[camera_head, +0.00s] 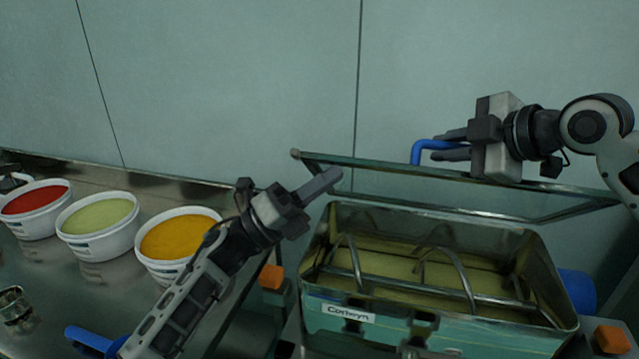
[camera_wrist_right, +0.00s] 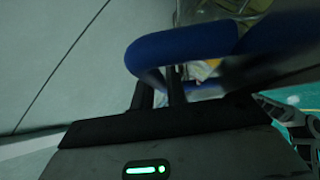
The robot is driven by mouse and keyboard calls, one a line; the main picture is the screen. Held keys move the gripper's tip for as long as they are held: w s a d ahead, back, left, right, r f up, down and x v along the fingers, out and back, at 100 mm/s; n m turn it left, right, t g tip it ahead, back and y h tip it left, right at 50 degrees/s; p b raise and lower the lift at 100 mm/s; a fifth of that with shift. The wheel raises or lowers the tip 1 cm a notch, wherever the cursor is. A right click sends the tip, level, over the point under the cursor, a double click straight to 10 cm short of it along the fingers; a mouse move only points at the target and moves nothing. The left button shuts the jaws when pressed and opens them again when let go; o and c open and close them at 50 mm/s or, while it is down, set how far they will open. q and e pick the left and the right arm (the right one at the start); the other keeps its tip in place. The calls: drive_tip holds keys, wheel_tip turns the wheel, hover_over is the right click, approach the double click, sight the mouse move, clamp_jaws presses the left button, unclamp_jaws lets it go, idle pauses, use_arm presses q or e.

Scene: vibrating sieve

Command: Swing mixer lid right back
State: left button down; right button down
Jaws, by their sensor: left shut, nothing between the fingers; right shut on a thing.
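The mixer (camera_head: 400,318) is a teal box marked "Corlwyn" with a metal tub and curved mixing bars inside. Its lid (camera_head: 470,200), a framed clear panel, is raised and tilted up behind the tub, so the tub is open. A blue handle (camera_head: 418,150) stands on the lid's upper edge. My right gripper (camera_head: 455,147) is shut on this handle. The handle also shows close up in the right wrist view (camera_wrist_right: 180,48). My left gripper (camera_head: 325,183) is shut and empty, in front of the lid's left end and above the tub's left corner.
Three white tubs stand on the metal counter at left, with red (camera_head: 35,200), pale green (camera_head: 97,214) and yellow-orange (camera_head: 178,238) contents. A metal cup (camera_head: 14,304) is at the left edge. Orange blocks (camera_head: 271,277) flank the mixer. A plain wall rises behind.

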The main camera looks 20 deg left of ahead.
use_arm(q)
drive_tip(key=shift+w+a+r, duration=0.25)
drive_tip(key=shift+w+r, duration=0.35)
drive_tip(key=shift+w, duration=0.05)
use_arm(e)
drive_tip(key=shift+w+a+f, duration=0.1)
drive_tip(key=shift+a, duration=0.1)
drive_tip(key=shift+f, duration=0.15)
use_arm(q)
drive_tip(key=shift+d+r, duration=0.1)
drive_tip(key=shift+r, duration=0.05)
use_arm(e)
drive_tip(key=c, duration=1.4)
unclamp_jaws()
drive_tip(key=shift+s+d, duration=0.1)
drive_tip(key=shift+s, duration=0.1)
